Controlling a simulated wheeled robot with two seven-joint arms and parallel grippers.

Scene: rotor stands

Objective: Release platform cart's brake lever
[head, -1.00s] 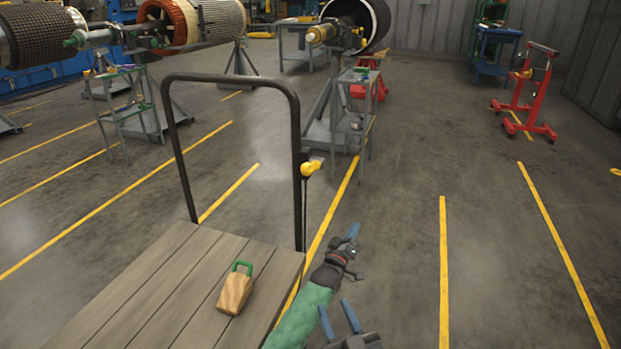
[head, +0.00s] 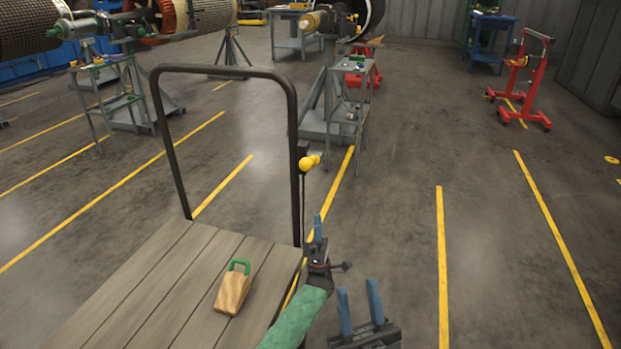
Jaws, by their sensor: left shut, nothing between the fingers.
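The platform cart (head: 195,262) has a wooden deck and a dark tubular push handle (head: 298,130). The brake lever (head: 306,164), with a yellow knob, is on the right upright of the handle. My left gripper (head: 318,222) has its blue fingers shut and pointing up, below and slightly right of the lever and apart from it in the picture. My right gripper (head: 359,302) is open and empty, lower and to the right, with both blue fingers apart.
A wooden wedge (head: 232,294) with a green handle lies on the deck. A grey stand with shelves (head: 350,100) is behind the lever. A red stand (head: 524,80) is at the far right. The floor right of the cart is clear, with yellow lines.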

